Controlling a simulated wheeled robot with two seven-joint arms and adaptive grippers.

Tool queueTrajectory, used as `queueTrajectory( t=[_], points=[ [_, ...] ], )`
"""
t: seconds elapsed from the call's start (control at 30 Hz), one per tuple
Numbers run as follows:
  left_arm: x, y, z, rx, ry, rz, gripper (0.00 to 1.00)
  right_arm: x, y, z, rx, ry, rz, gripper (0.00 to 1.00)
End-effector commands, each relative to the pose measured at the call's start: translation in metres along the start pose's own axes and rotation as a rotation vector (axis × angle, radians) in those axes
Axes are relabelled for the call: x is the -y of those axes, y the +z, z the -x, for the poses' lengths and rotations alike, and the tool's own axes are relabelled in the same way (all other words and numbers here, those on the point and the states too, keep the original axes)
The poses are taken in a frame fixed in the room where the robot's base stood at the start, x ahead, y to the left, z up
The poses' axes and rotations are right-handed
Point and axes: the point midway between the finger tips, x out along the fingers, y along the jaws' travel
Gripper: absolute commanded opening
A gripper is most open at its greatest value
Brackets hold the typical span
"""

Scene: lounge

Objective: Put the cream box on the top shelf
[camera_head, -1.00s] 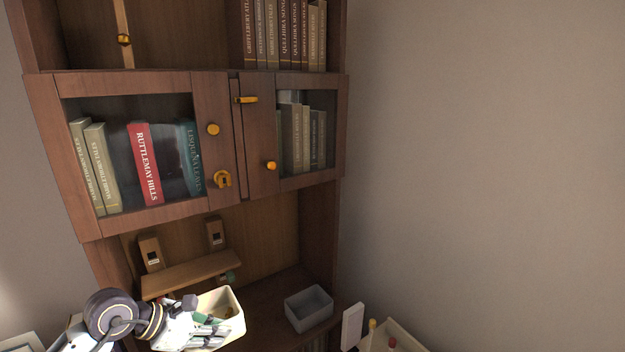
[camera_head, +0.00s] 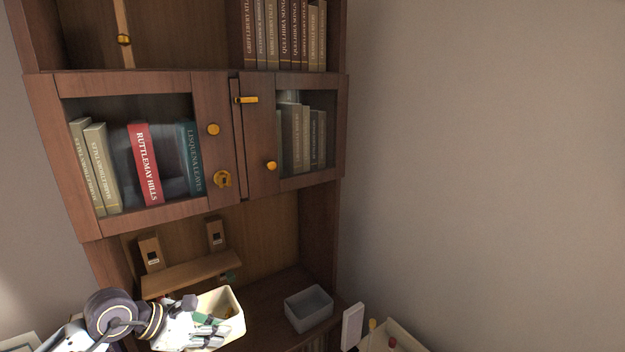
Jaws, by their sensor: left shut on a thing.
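The cream box (camera_head: 234,322) is an open-topped container at the bottom of the head view, level with the cabinet's lower open bay. My left gripper (camera_head: 212,328) is shut on it, with the fingers over its near left side. Part of the box is hidden behind the hand. The top shelf (camera_head: 180,66) of the brown cabinet is at the top of the view, above the glass doors. It has a row of books at its right and bare room at its left. My right gripper is not in view.
Two shut glass doors (camera_head: 222,140) with knobs cover books in the middle. A small wooden ledge (camera_head: 190,273) sits in the lower bay. A grey bin (camera_head: 309,308) stands right of the cream box. A pale tray (camera_head: 405,338) with small items is at bottom right.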

Motion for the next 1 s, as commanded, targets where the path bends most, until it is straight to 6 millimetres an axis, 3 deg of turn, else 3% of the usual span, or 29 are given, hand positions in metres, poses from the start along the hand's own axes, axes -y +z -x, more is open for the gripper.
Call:
queueTrajectory(
  t=[0.27, 0.73, 1.0],
  points=[
    [0.001, -0.002, 0.000, 0.002, -0.009, -0.008, 0.00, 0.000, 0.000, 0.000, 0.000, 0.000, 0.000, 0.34],
    [-0.004, -0.035, 0.007, 0.003, -0.050, -0.047, 0.00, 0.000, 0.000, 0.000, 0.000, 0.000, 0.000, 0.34],
    [-0.007, -0.033, 0.009, 0.006, -0.040, -0.038, 0.00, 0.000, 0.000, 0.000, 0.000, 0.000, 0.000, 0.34]
  ],
)
